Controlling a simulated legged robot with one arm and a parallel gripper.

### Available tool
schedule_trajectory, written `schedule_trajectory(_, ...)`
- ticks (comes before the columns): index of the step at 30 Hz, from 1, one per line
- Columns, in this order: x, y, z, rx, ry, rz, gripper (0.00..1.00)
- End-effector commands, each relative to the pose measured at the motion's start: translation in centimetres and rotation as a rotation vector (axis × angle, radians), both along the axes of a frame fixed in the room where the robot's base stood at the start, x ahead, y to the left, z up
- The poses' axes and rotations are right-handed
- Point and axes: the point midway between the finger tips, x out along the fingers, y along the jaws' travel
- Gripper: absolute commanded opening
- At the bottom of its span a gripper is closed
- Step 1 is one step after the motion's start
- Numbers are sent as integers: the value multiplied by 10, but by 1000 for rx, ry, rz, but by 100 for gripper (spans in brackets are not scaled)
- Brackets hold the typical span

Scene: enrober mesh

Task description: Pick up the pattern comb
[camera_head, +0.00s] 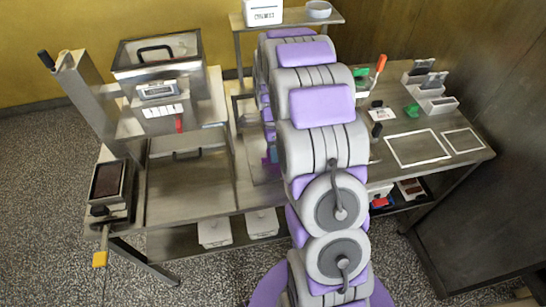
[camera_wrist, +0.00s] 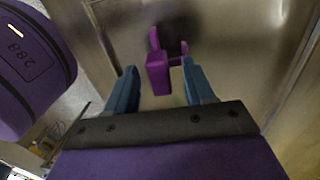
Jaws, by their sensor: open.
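In the wrist view a magenta piece (camera_wrist: 158,72) with a block-like front and a narrower upright part stands between and beyond my fingers. I take it for the pattern comb, but I see no teeth and cannot be sure. My gripper (camera_wrist: 160,88) is open, its two blue fingers apart, one on each side of the magenta piece in the picture. I see no contact. In the head view a small magenta patch (camera_head: 272,154) shows beside my arm, which hides most of that spot.
A steel machine with a lidded tank (camera_head: 158,52) stands left. The bench at right (camera_head: 455,165) holds white-outlined areas, white boxes (camera_head: 430,92), a green piece (camera_head: 411,111) and an orange-handled tool (camera_head: 380,66). A raised shelf (camera_head: 290,19) stands behind. White bins (camera_head: 214,234) sit underneath.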

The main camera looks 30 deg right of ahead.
Motion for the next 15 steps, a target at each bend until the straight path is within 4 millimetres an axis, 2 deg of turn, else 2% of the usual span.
schedule_trajectory(2, -1, 0, -6, 0, 1, 0, 53)
schedule_trajectory(8, -1, 0, -6, 0, 0, 0, 53)
schedule_trajectory(15, -1, 0, -6, 0, -1, 1, 30)
